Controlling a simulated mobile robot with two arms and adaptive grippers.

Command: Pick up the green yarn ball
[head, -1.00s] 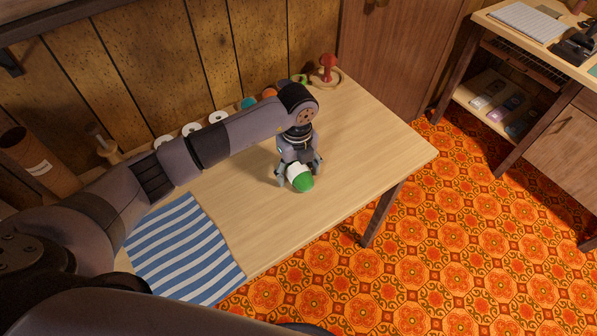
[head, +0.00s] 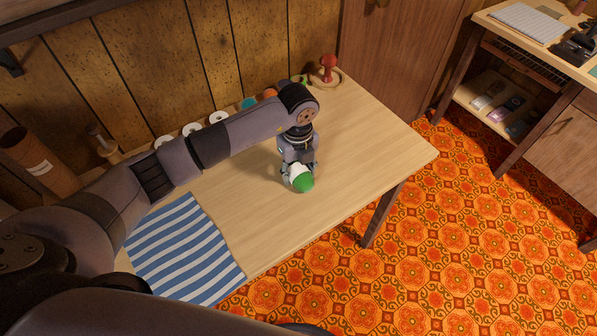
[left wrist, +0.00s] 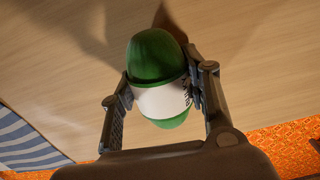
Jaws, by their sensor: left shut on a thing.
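The green yarn ball (head: 303,184) has a white paper band around its middle and rests on or just above the wooden table (head: 360,165); I cannot tell which. My left gripper (head: 297,175) comes down over it from above and is shut on it. In the left wrist view the green yarn ball (left wrist: 155,58) sits between the two fingers of my left gripper (left wrist: 162,100), which press the white band from both sides. My right gripper is not in view.
A blue and white striped cloth (head: 182,250) lies at the table's left front. White spools (head: 192,130) and other coloured ones line the back edge by the wall. A red object (head: 327,66) stands at the back corner. The table's right part is clear.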

